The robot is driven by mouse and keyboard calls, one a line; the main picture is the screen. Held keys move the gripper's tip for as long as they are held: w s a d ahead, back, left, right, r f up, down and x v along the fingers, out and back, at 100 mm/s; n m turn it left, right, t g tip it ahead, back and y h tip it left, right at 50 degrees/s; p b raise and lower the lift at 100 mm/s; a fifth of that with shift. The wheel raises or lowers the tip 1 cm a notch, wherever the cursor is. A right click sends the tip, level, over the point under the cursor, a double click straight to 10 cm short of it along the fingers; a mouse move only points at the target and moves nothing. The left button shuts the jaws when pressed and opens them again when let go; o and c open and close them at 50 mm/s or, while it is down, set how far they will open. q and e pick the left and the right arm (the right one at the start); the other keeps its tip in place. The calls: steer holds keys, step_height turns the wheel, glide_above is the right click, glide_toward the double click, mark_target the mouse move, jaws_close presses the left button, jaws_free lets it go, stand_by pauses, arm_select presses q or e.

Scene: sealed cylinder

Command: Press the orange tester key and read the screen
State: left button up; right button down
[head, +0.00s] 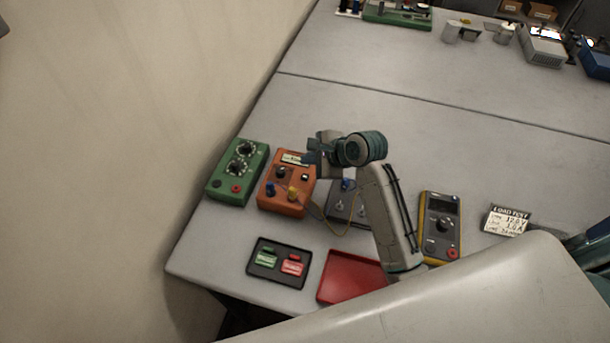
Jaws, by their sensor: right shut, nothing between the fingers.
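The orange tester (280,207) sits on the grey table at the left, with a pale screen (292,157) at its far end, dark keys and blue and yellow terminals. My right gripper (308,161) is shut and empty over the far right part of the tester, beside the screen. It hides some of the tester's top there, and I cannot tell if it touches. No orange key can be made out. The screen's writing is too small to read. My left gripper is not in view.
A green dial box (226,183) stands left of the tester. A grey box (337,207) stands to its right, partly behind my arm. A black tray (261,279) with green and red tags, a red tray (343,283), a yellow multimeter (440,225) and a load-test card (507,220) lie nearby.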

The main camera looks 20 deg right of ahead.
mark_target(305, 177)
step_height(305, 177, down, 4)
steer(key=shift+f+b, duration=0.15)
steer(key=shift+b, duration=0.2)
stand_by(1.9)
steer(key=shift+f+p, duration=0.35)
steer(key=shift+f, duration=0.1)
steer(key=shift+f, duration=0.4)
stand_by(0.4)
steer(key=shift+r, duration=0.85)
